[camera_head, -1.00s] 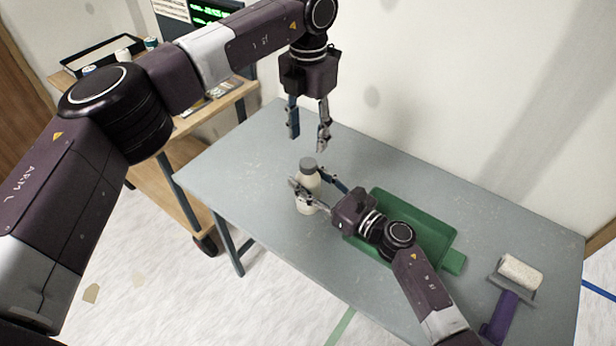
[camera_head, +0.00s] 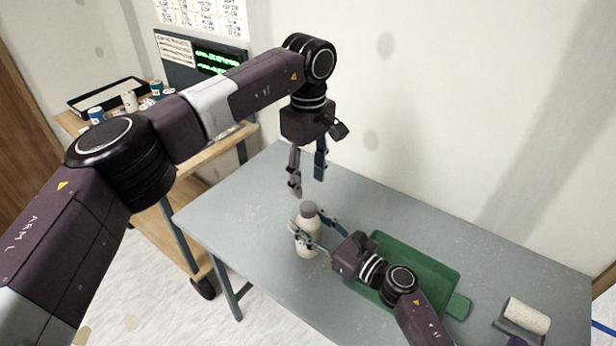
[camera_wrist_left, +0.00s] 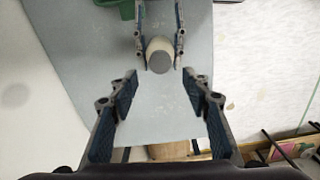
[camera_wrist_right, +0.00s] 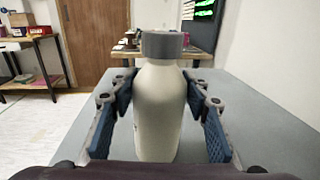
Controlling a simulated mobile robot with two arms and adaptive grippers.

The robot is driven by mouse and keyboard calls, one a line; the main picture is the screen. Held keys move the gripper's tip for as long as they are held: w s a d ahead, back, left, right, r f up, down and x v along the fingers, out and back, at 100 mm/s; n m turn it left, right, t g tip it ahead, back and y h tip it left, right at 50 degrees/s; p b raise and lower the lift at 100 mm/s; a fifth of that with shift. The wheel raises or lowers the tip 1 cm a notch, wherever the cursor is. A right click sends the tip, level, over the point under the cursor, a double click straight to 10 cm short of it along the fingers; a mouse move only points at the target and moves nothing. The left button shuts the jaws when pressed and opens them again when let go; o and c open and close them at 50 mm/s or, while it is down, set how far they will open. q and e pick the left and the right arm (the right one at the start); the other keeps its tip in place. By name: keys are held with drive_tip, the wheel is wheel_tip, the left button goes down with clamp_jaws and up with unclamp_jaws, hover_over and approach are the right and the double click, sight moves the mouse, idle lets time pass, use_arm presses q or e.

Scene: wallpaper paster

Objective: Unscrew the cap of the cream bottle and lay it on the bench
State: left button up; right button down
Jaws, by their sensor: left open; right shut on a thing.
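The cream bottle (camera_head: 307,243) stands upright on the bench (camera_head: 236,199), with its grey cap (camera_head: 309,208) on top. My right gripper (camera_head: 309,232) is shut around the bottle's body from the side. In the right wrist view the bottle (camera_wrist_right: 158,115) stands between the fingers, and the cap (camera_wrist_right: 164,44) is clear above them. My left gripper (camera_head: 308,182) is open and empty, pointing down above the cap, not touching it. In the left wrist view the cap (camera_wrist_left: 159,62) lies beyond the open fingertips, above the middle of the picture.
A green tray (camera_head: 436,276) lies on the bench right of the bottle, partly behind my right arm. A paint roller (camera_head: 526,316) lies at the right. A wooden cart (camera_head: 171,189) with small containers stands at the left. The bench left of the bottle is bare.

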sight(308, 206)
use_arm(q)
drive_tip(key=m, duration=0.2)
drive_tip(key=shift+m, duration=0.4)
drive_tip(key=shift+f, duration=4.05)
